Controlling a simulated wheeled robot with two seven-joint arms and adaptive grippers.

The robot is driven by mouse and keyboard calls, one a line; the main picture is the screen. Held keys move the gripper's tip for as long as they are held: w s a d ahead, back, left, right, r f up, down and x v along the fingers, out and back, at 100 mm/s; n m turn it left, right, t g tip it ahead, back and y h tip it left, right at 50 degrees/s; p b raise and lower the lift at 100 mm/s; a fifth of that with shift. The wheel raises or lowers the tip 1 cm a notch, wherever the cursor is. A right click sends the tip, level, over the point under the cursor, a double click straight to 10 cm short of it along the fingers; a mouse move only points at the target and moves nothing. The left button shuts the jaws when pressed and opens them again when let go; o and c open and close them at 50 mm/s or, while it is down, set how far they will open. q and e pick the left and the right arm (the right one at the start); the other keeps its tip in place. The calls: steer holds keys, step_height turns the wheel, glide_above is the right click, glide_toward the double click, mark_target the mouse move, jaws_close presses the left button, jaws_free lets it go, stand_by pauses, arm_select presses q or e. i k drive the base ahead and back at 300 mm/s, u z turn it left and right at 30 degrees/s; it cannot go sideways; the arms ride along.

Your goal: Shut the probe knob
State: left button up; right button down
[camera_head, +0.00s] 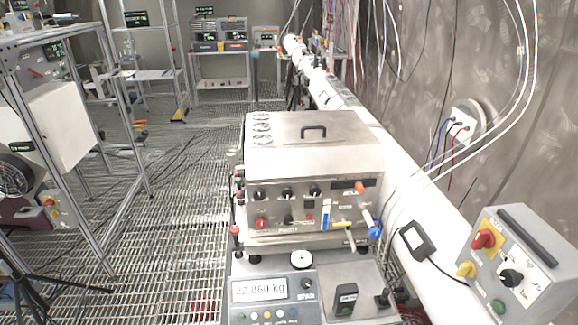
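A steel instrument box (312,150) with a black top handle stands in the middle of the head view. Its front panel carries a row of black knobs (287,194), another black knob (288,220) below, a red knob (262,223) at lower left and an orange-red part (360,188) at upper right. A blue-ended fitting (376,232) sticks out at the panel's lower right. The labels are too small to read, so I cannot tell which one is the probe knob or how it is set. Neither of my grippers shows in this view.
A scale (260,291) with a lit kilogram display stands in front of the box. A grey control box (515,265) with a red-and-yellow switch is at right, beside a large white pipe (440,195). Cables hang along the right wall. Grated floor (190,200) is open at left.

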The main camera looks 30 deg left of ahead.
mark_target(314, 190)
steer(key=u, duration=2.65)
steer(key=i, duration=1.1)
steer(key=z, duration=2.2)
